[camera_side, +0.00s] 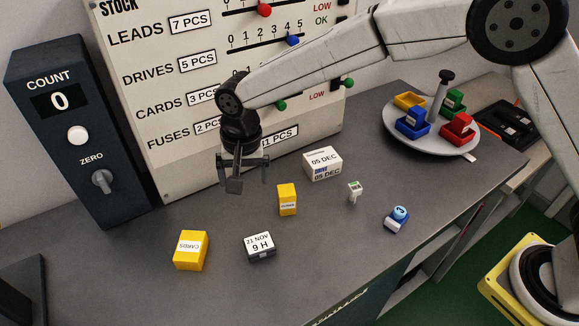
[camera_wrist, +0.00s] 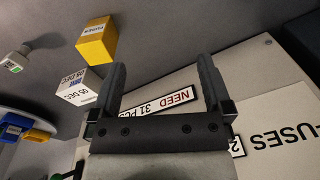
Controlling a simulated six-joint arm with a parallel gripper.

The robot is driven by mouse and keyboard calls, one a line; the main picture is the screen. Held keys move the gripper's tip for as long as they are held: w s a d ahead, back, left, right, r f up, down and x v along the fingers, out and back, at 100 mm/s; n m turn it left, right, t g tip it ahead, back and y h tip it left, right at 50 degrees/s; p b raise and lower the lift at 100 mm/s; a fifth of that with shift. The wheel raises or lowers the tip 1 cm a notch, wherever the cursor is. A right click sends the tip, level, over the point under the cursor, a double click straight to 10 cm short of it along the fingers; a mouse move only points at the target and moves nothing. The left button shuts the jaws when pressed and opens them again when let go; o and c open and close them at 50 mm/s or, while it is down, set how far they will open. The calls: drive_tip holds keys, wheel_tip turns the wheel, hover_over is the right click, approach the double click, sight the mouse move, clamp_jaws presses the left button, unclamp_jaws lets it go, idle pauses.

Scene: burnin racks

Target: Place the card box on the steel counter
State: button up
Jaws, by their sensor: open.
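The card box, a yellow box labelled CARDS (camera_side: 191,250), rests on the grey steel counter (camera_side: 330,270) at the front left in the side view. I cannot make it out in the wrist view. My gripper (camera_side: 244,178) is open and empty, above the counter near the stock board, behind and to the right of the card box. In the wrist view its two fingers (camera_wrist: 162,72) stand apart with nothing between them. A smaller yellow box labelled FUSES (camera_side: 287,199) stands on the counter to the right of my gripper; it also shows in the wrist view (camera_wrist: 98,42).
A grey-white date block (camera_side: 260,247) sits right of the card box. A white DRIVE box (camera_side: 322,163), a small white-green item (camera_side: 354,191) and a blue item (camera_side: 397,219) stand farther right. A round tray (camera_side: 400,139) holds coloured bins. The count unit (camera_side: 75,140) and stock board (camera_side: 150,100) bound the back.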

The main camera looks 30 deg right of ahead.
drive_tip(key=m, duration=0.2)
hover_over(186, 257)
wheel_tip(186, 257, down, 3)
drive_tip(key=shift+w+a+r+g, duration=0.1)
drive_tip(key=shift+g, duration=0.2)
drive_tip(key=shift+f, duration=3.95)
drive_tip(key=c, duration=1.3)
drive_tip(key=shift+r, duration=0.15)
